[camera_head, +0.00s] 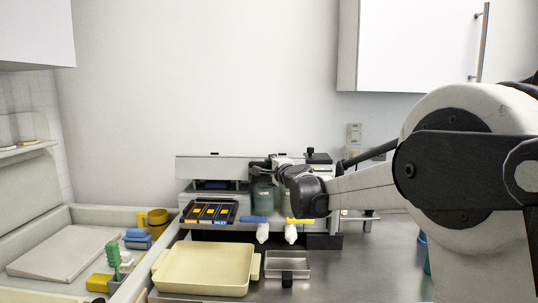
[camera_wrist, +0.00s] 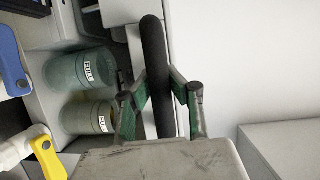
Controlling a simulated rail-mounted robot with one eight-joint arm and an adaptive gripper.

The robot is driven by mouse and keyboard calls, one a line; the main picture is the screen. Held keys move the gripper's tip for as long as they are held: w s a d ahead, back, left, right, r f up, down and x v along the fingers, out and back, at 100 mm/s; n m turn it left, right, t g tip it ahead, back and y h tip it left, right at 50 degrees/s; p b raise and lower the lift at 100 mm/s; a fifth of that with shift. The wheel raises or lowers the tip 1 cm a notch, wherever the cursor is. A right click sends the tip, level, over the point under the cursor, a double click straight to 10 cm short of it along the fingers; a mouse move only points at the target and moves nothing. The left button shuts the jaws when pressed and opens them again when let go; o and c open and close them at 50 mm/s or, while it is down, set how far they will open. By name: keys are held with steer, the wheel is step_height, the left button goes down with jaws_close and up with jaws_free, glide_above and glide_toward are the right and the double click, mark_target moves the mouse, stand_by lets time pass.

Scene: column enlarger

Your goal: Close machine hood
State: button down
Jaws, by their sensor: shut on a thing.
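The machine (camera_head: 210,190) stands against the back wall, with its pale, flat hood (camera_head: 205,168) as the wide panel along its top. The hood looks raised, and the front and bottles show below it. My gripper (camera_head: 276,166) is at the right part of the hood, partly hidden by my own wrist in the head view. In the wrist view, the green-padded fingers of my gripper (camera_wrist: 160,88) are closed on a black bar-shaped handle (camera_wrist: 154,50), one finger on each side. The handle's join to the hood is hard to make out.
Two greenish labelled bottles (camera_wrist: 85,70) stand beside the gripper. Blue and yellow taps (camera_head: 262,228) and a dark control panel (camera_head: 209,212) are at the front. A cream tray (camera_head: 205,268) lies on the steel counter (camera_head: 375,262), which is largely clear at right. A white cupboard (camera_head: 408,45) hangs above.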

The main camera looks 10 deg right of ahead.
step_height(320, 180, down, 8)
steer(key=b, duration=0.3)
steer(key=shift+s+a, duration=0.2)
steer(key=shift+s, duration=0.2)
steer(key=c, duration=2.2)
jaws_free()
steer(key=shift+r, duration=0.1)
steer(key=o, duration=0.3)
steer(key=shift+s+r, duration=0.2)
steer(key=shift+o, duration=1.7)
steer(key=shift+w+f, duration=0.1)
steer(key=shift+w, duration=0.05)
steer(key=shift+d, duration=0.1)
steer(key=v, duration=1.2)
